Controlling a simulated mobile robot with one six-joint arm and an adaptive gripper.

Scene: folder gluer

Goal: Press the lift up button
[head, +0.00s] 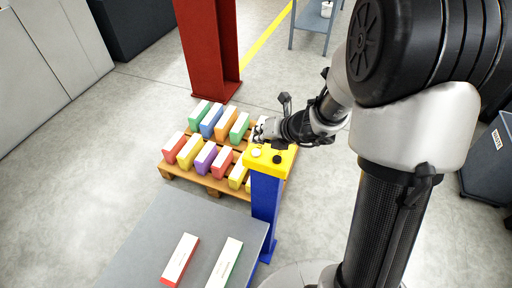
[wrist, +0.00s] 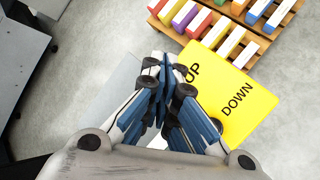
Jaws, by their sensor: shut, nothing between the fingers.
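The yellow control panel (head: 270,172) sits on top of a blue post (head: 264,205). In the head view a white button (head: 256,153) and a black button (head: 277,159) show on its top face. In the head view my gripper (head: 262,133) is at the panel's far edge, close to the white button. I cannot tell whether it touches the panel.
A wooden pallet (head: 214,181) with several coloured boxes stands behind the panel. A grey table (head: 208,217) with two boxes is in front, to the left. A red column (head: 208,50) rises behind the pallet. Open floor lies left of the pallet.

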